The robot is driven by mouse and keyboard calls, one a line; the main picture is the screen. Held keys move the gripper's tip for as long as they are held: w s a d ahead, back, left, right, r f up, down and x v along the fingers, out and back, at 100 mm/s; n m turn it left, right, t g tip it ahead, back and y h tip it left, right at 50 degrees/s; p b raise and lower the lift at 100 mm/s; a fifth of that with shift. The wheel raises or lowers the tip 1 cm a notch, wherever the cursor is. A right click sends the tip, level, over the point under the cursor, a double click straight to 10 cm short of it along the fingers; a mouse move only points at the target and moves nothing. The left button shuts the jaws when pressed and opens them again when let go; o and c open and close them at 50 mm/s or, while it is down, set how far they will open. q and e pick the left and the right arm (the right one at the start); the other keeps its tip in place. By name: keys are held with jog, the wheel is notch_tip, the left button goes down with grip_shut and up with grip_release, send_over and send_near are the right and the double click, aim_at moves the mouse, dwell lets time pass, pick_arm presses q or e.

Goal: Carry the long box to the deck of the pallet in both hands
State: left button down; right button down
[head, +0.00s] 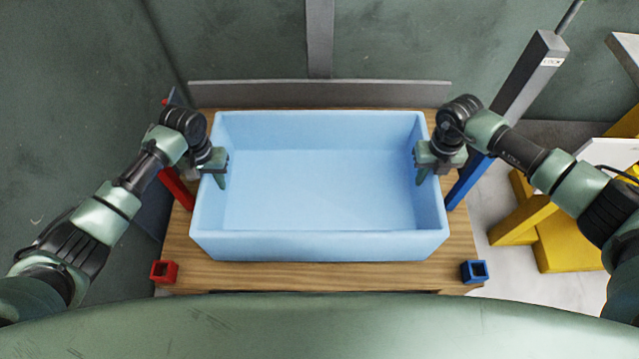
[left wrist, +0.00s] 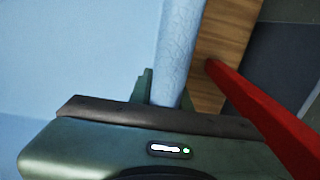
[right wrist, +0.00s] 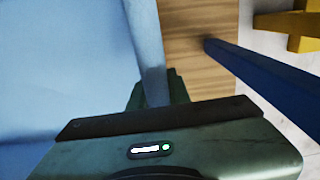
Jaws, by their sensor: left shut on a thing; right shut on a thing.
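The long box (head: 318,245) is a light blue, open-topped, empty bin in the middle of the head view. It is level, over a wooden deck (head: 330,276); I cannot tell whether it touches it. My left gripper (head: 217,172) is shut on the left wall, one finger inside. My right gripper (head: 425,168) is shut on the right wall the same way. The left wrist view shows the wall (left wrist: 178,60) between the fingers; the right wrist view shows the opposite wall (right wrist: 148,50) gripped likewise. The outer fingers are mostly hidden.
A red socket (head: 164,272) and a blue socket (head: 474,271) sit at the deck's front corners. A red post (head: 176,188) and a blue post (head: 468,183) stand beside the box. A grey panel (head: 320,94) rises behind. Yellow frames (head: 565,240) stand at the right.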

jog(key=shift+f, duration=0.1)
